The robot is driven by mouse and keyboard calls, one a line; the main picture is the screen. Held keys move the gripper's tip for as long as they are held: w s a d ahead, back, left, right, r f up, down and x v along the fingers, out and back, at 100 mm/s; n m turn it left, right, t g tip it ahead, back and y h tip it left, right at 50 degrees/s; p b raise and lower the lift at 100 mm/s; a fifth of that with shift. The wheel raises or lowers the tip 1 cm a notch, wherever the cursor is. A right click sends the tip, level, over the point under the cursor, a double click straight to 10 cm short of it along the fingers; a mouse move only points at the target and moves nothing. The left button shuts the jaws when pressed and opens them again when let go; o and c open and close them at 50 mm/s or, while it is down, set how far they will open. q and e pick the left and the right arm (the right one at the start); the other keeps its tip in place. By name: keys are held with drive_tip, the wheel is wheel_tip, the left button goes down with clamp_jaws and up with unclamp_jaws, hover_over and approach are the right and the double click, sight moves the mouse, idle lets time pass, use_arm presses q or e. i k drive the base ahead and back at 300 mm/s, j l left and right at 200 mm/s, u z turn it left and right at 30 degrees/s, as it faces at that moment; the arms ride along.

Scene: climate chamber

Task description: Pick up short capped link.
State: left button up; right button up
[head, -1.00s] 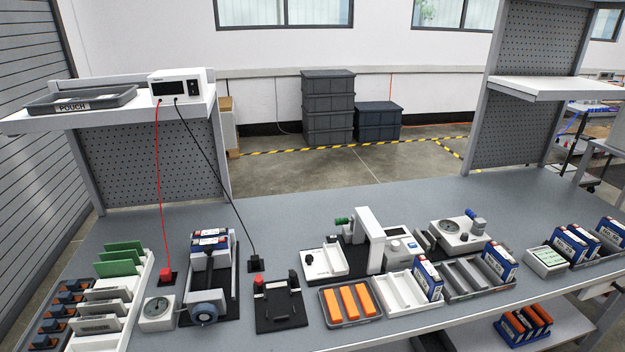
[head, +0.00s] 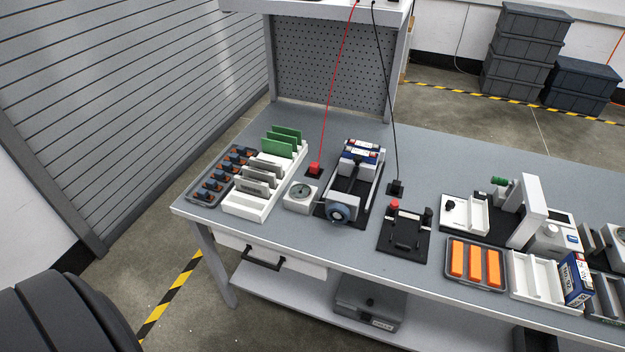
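A dark tray (head: 197,194) at the left end of the bench holds several small dark pieces with orange parts (head: 222,175). They are too small to tell whether one is a short capped link. A black fixture (head: 404,248) with a red knob (head: 394,205) stands near the bench's front edge, with a dark bar across it. Neither of my grippers is in view.
A white rack (head: 251,211) with green and grey plates stands right of the dark tray. Red and black cables hang to the bench. A drawer handle (head: 265,262) juts out below.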

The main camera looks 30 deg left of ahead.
sight(203, 194)
drive_tip(key=u, duration=1.95)
drive_tip(key=k+z, duration=0.25)
drive_tip(key=z, duration=0.25)
drive_tip(key=k+l+z, duration=0.15)
drive_tip(key=z, duration=0.35)
drive_tip(key=k+l, duration=0.05)
drive_tip(key=k, duration=0.05)
